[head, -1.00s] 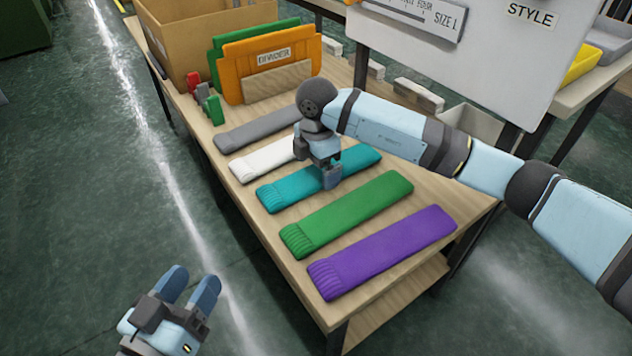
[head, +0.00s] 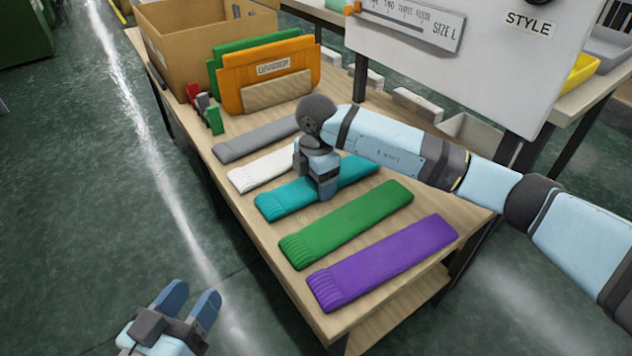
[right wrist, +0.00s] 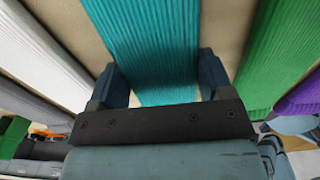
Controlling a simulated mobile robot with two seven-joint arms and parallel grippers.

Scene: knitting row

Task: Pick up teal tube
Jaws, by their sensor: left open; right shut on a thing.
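The teal tube (head: 286,202) is a flat ribbed knitted piece lying on the wooden table, between the white tube and the green tube. My right gripper (head: 325,194) reaches down over its middle and is shut on it. In the right wrist view the teal tube (right wrist: 150,45) runs between the two fingers, one at each long edge. The part of the tube under the gripper is hidden in the head view. My left gripper (head: 190,302) is open and empty, over the floor at the lower left, away from the table.
A grey tube (head: 250,140), white tube (head: 258,173), green tube (head: 350,224) and purple tube (head: 385,262) lie in a row beside it. An orange divider (head: 270,72) and a cardboard box (head: 190,48) stand behind. A white board (head: 450,75) stands at the back right.

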